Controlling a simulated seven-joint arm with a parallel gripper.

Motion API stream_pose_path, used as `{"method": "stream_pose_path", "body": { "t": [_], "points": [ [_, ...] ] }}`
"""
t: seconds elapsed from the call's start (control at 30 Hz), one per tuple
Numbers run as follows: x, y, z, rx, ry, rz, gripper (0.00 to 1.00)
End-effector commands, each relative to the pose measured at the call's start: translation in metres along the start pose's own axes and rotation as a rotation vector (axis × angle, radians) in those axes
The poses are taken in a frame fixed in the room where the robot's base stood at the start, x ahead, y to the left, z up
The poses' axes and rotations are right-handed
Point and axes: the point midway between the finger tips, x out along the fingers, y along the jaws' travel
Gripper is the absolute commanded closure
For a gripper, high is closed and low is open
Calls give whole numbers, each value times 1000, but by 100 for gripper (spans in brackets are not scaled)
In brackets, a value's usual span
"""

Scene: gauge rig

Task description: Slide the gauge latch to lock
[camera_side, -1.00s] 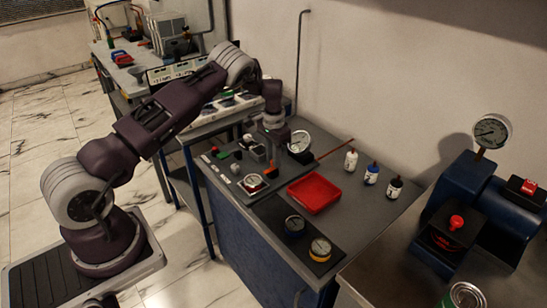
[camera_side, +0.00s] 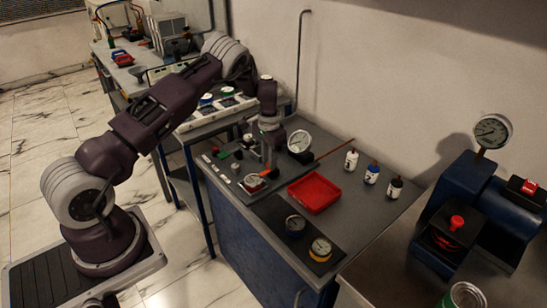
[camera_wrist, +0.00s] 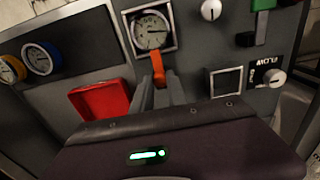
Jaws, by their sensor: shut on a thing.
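The gauge (camera_wrist: 152,28) has a round white dial in a square frame on the grey panel; in the side view the gauge (camera_side: 253,184) sits near the front edge of the bench. An orange latch (camera_wrist: 157,66) lies at the frame's edge nearest my gripper in the wrist view. My gripper (camera_wrist: 160,92) is shut on the latch, with the fingers on either side of its lower end. In the side view my gripper (camera_side: 268,163) points down beside the gauge. The fingers hide part of the latch.
A red tray (camera_side: 314,194) stands right of the gauge. Two loose gauges, blue (camera_side: 295,224) and yellow (camera_side: 320,248), lie on a dark mat. A larger dial (camera_side: 299,141) stands behind. Knobs (camera_wrist: 211,10) and a green slider block (camera_wrist: 262,5) are also on the panel.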

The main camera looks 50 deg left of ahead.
Motion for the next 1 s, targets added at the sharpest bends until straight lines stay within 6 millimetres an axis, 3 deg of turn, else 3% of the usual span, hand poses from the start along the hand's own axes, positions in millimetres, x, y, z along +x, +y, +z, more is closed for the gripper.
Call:
{"method": "stream_pose_path", "body": {
  "t": [0.33, 0.37, 0.47, 0.77, 1.0],
  "points": [
    [-1, -1, 9, 2, -3, -2, 100],
    [-1, -1, 9, 2, -3, -2, 80],
    [-1, -1, 9, 2, -3, -2, 60],
    [-1, 0, 8, 3, 0, -2, 59],
    [-45, -1, 7, 3, 3, -2, 59]
  ]
}}
